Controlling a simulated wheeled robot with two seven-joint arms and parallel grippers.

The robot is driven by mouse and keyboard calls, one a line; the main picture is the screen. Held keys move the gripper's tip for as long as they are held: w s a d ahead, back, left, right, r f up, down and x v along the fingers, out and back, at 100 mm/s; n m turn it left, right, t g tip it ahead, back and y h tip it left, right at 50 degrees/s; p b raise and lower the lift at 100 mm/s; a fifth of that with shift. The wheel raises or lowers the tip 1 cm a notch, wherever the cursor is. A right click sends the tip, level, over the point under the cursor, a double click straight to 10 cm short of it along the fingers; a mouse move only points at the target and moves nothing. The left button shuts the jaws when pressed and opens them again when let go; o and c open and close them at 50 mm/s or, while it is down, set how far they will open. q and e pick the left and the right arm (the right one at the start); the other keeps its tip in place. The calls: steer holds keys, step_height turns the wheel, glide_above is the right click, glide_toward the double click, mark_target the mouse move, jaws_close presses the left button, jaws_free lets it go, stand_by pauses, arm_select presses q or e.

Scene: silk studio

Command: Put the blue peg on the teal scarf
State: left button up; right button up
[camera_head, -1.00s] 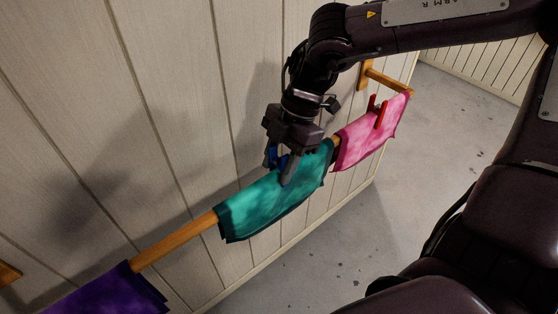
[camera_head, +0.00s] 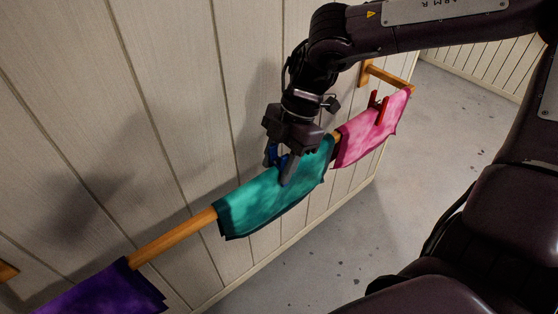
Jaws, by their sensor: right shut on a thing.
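The teal scarf (camera_head: 258,203) hangs folded over a wooden rail on the plank wall, in the middle of the view. My right gripper (camera_head: 279,176) is at the scarf's upper edge, toward its right part, with its fingers pointing down. It is shut on the blue peg (camera_head: 281,158), which is mostly hidden between the fingers. The peg is at the rail's height over the scarf; I cannot tell whether it straddles the cloth. My left gripper is not in view.
The wooden rail (camera_head: 175,242) runs along the wall. A pink scarf (camera_head: 362,139) with a red peg (camera_head: 382,111) hangs to the right. A purple scarf (camera_head: 105,292) hangs at lower left. The grey floor (camera_head: 345,240) is clear.

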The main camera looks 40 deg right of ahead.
arm_select(q)
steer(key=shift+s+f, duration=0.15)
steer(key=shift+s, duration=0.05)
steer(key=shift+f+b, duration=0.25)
steer(key=shift+b, duration=0.1)
arm_select(e)
steer(key=shift+f, duration=0.3)
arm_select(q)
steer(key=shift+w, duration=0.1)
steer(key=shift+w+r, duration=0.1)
arm_select(e)
steer(key=o, duration=1)
steer(key=shift+o, duration=0.2)
steer(key=shift+w+d+r, duration=0.15)
steer(key=shift+d+r, duration=0.1)
steer(key=shift+r, duration=0.45)
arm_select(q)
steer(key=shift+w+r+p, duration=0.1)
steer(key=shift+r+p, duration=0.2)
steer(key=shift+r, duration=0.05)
arm_select(e)
steer(key=v, duration=0.6)
steer(key=shift+d+r, duration=0.15)
steer(key=shift+r, duration=0.05)
